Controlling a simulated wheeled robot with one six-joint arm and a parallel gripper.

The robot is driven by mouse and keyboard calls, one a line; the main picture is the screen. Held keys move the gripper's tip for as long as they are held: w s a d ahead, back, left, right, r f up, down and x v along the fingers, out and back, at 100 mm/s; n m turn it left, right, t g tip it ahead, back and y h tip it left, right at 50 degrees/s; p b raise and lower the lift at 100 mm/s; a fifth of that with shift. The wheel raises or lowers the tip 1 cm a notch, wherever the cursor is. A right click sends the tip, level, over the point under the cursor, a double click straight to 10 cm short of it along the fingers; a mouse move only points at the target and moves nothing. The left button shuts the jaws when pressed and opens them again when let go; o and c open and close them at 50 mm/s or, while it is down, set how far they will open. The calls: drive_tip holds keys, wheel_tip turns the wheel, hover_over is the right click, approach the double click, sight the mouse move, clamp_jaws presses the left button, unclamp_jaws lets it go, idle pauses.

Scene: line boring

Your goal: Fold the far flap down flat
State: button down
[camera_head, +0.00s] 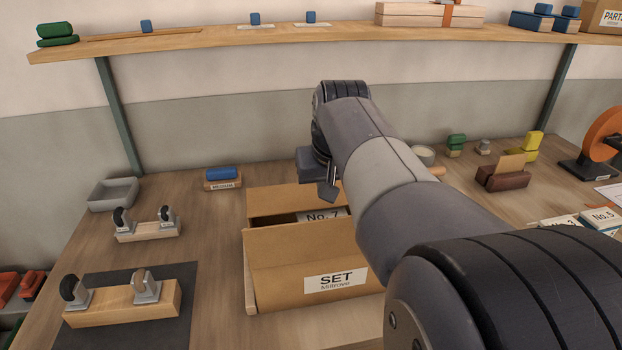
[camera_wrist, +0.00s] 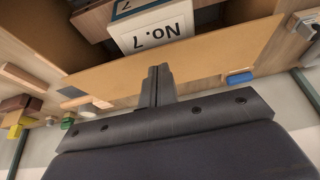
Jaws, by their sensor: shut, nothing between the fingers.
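An open cardboard box (camera_head: 300,279) labelled "SET Millrove" stands on the bench. Its far flap (camera_head: 275,201) stands up along the back edge; in the wrist view the flap (camera_wrist: 215,52) is a wide tan panel. A white "No. 7" item (camera_head: 313,216) lies inside the box and also shows in the wrist view (camera_wrist: 155,32). My gripper (camera_head: 328,191) is shut and empty, at the flap's top edge near its right part. In the wrist view its fingertips (camera_wrist: 158,72) overlap the flap; I cannot tell whether they touch it. My arm hides the box's right side.
A blue block on a small labelled base (camera_head: 222,176) stands behind the box to the left. Wooden caster holders (camera_head: 148,230) and a grey tray (camera_head: 114,194) stand further left. A shelf (camera_head: 300,38) runs above. Small blocks and a brown holder (camera_head: 502,178) stand right.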

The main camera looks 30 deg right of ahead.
drive_tip(key=r+p, duration=0.3)
drive_tip(key=r, duration=0.1)
drive_tip(key=shift+w+p, duration=0.2)
drive_tip(key=shift+p, duration=0.2)
drive_tip(key=s+a+r, duration=0.1)
drive_tip(key=s+r, duration=0.5)
drive_tip(key=r, duration=0.1)
drive_tip(key=shift+s+a+r, duration=0.15)
drive_tip(key=shift+a+r, duration=0.05)
drive_tip(key=shift+a, duration=0.1)
drive_tip(key=x, duration=0.4)
drive_tip(key=w+b+x, duration=0.1)
drive_tip(key=x, duration=0.2)
drive_tip(key=b+x, duration=0.1)
drive_tip(key=x, duration=0.3)
drive_tip(key=shift+w+d+r, duration=0.1)
drive_tip(key=shift+w+d, duration=0.25)
drive_tip(key=shift+w, duration=0.15)
drive_tip(key=shift+s+f+b, duration=0.1)
drive_tip(key=shift+f+b, duration=1.15)
drive_tip(key=shift+b, duration=0.3)
drive_tip(key=shift+a+r, duration=0.1)
drive_tip(key=shift+r, duration=0.05)
